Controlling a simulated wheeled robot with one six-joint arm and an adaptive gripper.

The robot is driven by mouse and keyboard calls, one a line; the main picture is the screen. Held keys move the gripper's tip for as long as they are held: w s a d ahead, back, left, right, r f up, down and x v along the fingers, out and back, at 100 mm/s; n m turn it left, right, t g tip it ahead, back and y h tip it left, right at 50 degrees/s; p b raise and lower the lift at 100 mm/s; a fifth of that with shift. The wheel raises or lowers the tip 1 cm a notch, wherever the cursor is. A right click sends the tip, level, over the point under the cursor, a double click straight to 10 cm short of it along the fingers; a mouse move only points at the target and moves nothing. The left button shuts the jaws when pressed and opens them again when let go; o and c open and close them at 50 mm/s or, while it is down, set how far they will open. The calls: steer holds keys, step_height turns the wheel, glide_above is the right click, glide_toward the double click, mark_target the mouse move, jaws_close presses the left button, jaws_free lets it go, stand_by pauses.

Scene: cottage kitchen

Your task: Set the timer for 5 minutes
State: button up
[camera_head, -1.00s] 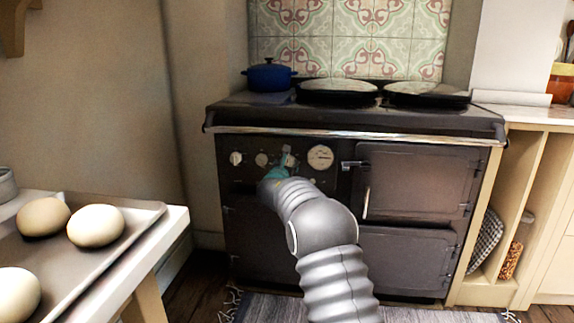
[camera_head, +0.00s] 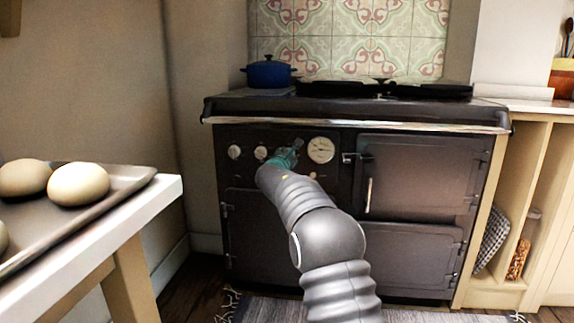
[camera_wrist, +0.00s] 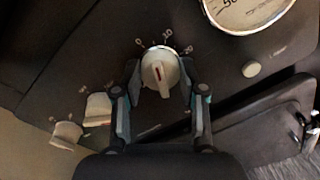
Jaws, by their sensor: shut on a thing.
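The timer knob (camera_wrist: 160,73) is round and pale with a raised bar and a red mark. Small dial numbers, among them what looks like 0 and 10, are printed around its upper side in the wrist view. My gripper (camera_wrist: 160,84) is shut on this knob, one finger at each side. The red mark points toward the numbers, but its exact reading is too small to tell. In the head view my gripper (camera_head: 289,152) is at the dark range's front panel (camera_head: 336,178), left of the round gauge (camera_head: 321,150), and hides the knob.
Two other pale knobs (camera_head: 234,152) (camera_head: 261,153) sit left of my gripper. The oven door (camera_head: 415,185) with its handle is on the right. A rail (camera_head: 350,126) runs above the panel. A tray (camera_head: 130,184) with round buns is on the left table.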

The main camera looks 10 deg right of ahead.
steer(key=o, duration=1.2)
steer(key=shift+c, duration=0.2)
steer(key=v, duration=1.2)
steer(key=shift+r, duration=0.1)
